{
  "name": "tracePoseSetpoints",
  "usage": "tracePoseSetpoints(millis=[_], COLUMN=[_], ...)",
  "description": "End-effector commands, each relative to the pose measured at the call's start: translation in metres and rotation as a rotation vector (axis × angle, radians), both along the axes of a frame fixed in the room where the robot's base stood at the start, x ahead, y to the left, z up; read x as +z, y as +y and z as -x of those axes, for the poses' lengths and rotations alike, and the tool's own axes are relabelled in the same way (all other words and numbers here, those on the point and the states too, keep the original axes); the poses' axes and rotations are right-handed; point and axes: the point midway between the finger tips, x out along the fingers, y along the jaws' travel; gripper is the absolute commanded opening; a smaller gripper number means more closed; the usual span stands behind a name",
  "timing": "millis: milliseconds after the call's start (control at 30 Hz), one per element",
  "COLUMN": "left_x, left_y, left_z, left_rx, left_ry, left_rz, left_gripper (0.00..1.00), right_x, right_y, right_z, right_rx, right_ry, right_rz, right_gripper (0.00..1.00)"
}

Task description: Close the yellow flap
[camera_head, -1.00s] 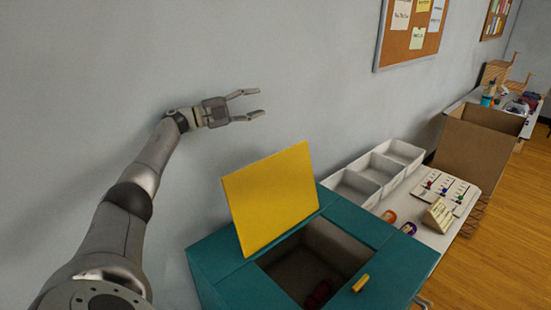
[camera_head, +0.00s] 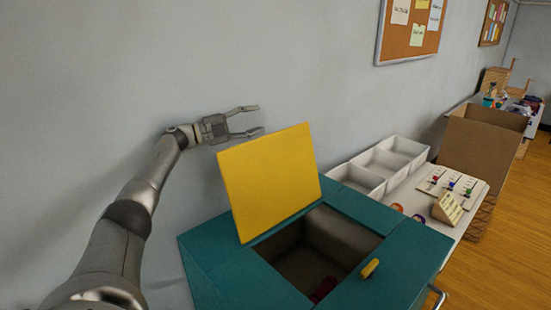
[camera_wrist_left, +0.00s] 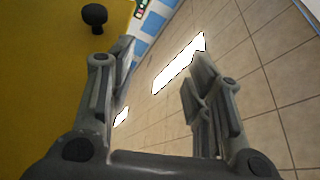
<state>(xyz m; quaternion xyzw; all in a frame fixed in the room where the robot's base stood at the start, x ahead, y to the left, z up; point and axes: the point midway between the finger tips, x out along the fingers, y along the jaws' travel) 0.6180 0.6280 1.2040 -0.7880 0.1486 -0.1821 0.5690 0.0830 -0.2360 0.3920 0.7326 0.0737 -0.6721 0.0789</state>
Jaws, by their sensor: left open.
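The yellow flap (camera_head: 268,182) stands open, tilted up from the rear left edge of the opening in the teal box (camera_head: 218,262). The opening shows a dark inside with a small dark red thing (camera_head: 323,288) at the bottom. My left gripper (camera_head: 256,121) is open and empty, just behind and above the flap's top left corner, near the wall. In the left wrist view the flap fills the left side as a yellow surface (camera_wrist_left: 40,70) with a black knob (camera_wrist_left: 95,14). The open fingers (camera_wrist_left: 160,70) show there, with nothing between them. My right gripper is not in view.
A yellow catch (camera_head: 369,268) sits on the box top at the opening's front right edge. White bins (camera_head: 391,163) and a table (camera_head: 440,224) stand to the right, with a cardboard box (camera_head: 480,155) beyond. The grey wall is close behind my left arm.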

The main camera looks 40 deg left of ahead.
Motion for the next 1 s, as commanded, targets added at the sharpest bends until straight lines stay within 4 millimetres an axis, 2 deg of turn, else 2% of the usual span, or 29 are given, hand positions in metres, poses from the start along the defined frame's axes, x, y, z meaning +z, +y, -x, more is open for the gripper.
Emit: tracePoseSetpoints(millis=[33, 100, 300, 400, 667, 1000], left_x=[-0.023, -0.038, -0.072, -0.082, -0.087, -0.080], left_y=[0.000, 0.000, 0.000, 0.000, -0.002, -0.021], left_z=[0.000, 0.000, 0.000, 0.000, -0.004, -0.043], left_rx=[0.000, 0.000, 0.000, 0.000, 0.000, -0.001], left_ry=[0.000, 0.000, 0.000, -0.001, -0.003, -0.004], left_rz=[0.000, 0.000, 0.000, 0.000, 0.001, 0.003], left_gripper=[0.46, 0.46, 0.46, 0.46, 0.46, 0.46], right_x=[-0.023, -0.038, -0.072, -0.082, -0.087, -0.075], right_y=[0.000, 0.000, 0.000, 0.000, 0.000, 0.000], right_z=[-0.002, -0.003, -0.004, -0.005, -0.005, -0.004], right_rx=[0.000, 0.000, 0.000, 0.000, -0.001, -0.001], right_ry=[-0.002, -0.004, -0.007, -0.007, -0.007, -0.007], right_rz=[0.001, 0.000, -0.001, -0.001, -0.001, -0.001], right_gripper=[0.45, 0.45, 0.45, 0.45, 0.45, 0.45])
